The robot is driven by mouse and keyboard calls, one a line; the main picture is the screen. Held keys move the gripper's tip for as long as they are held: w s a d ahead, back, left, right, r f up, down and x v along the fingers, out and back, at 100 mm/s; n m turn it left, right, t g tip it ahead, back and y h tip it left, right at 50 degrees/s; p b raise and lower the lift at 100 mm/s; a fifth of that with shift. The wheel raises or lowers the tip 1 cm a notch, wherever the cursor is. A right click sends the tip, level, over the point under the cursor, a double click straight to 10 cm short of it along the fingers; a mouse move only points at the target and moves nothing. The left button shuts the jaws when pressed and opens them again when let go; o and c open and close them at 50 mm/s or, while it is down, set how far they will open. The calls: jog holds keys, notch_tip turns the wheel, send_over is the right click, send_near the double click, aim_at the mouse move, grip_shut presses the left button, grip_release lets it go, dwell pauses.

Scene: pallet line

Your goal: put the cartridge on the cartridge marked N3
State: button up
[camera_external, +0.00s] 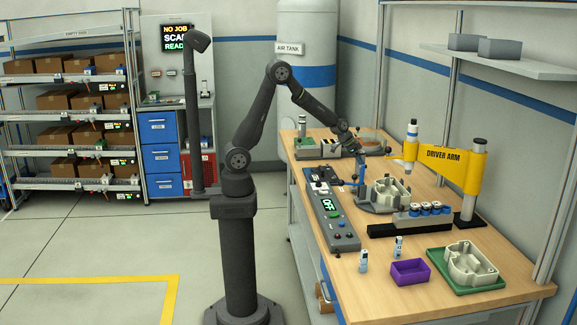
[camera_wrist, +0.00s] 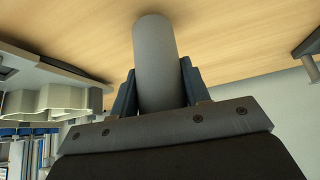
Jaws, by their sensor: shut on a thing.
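My gripper (camera_wrist: 160,92) is shut on a plain grey cylinder (camera_wrist: 155,50), which stands out between its two dark blue fingers in the wrist view. I take this cylinder for the cartridge; no marking shows on it. In the external view my gripper is small, above the far part of the bench, and its held thing is not clear there. Two small white cartridges with blue bands, one on the left (camera_external: 363,261) and one on the right (camera_external: 398,246), stand upright at the near part of the bench. I cannot read their marks, so I cannot tell which is N3.
A yellow driver arm (camera_external: 457,155) stands at the right. A pale housing (camera_external: 386,193) sits in a fixture mid-bench, beside a rack of blue-banded cylinders (camera_external: 425,209). A control panel (camera_external: 330,216), purple bin (camera_external: 410,273) and green tray (camera_external: 465,285) are nearer.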

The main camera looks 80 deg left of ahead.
jog(key=shift+f, duration=0.5)
jog(key=shift+f, duration=0.15)
jog(key=o, duration=1.1)
jog(key=shift+r, duration=0.2)
jog(key=shift+o, duration=0.5)
jog(key=v, duration=1.2)
